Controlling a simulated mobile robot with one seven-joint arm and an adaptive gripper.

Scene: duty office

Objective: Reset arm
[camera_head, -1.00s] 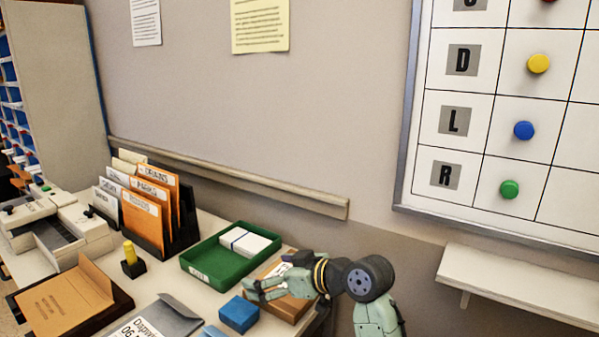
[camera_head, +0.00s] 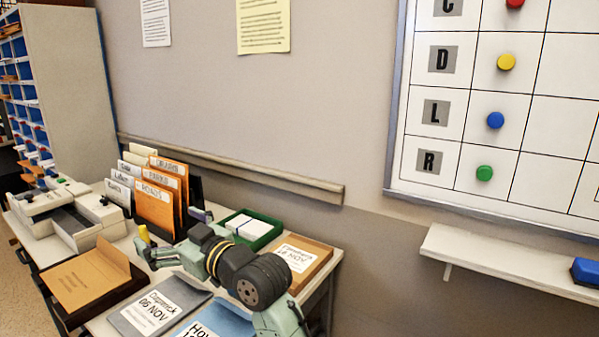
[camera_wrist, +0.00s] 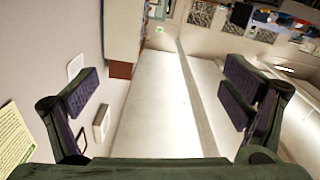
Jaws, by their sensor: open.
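My gripper (camera_head: 147,254) is over the desk at the lower middle of the head view, pointing left, in front of the folder rack and near the yellow-topped stamp (camera_head: 146,236). My arm reaches up to it from the bottom edge and hides part of the desk and the green tray (camera_head: 264,241). In the wrist view, the two dark finger pads of my gripper (camera_wrist: 159,95) are wide apart with nothing between them.
The desk holds a brown folder (camera_head: 82,279), a grey envelope (camera_head: 128,318), a blue one (camera_head: 222,325), orange folders (camera_head: 152,207) and a tan labelled box (camera_head: 316,259). A whiteboard (camera_head: 565,62) hangs right, above a white shelf (camera_head: 485,262) with a blue eraser (camera_head: 587,271).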

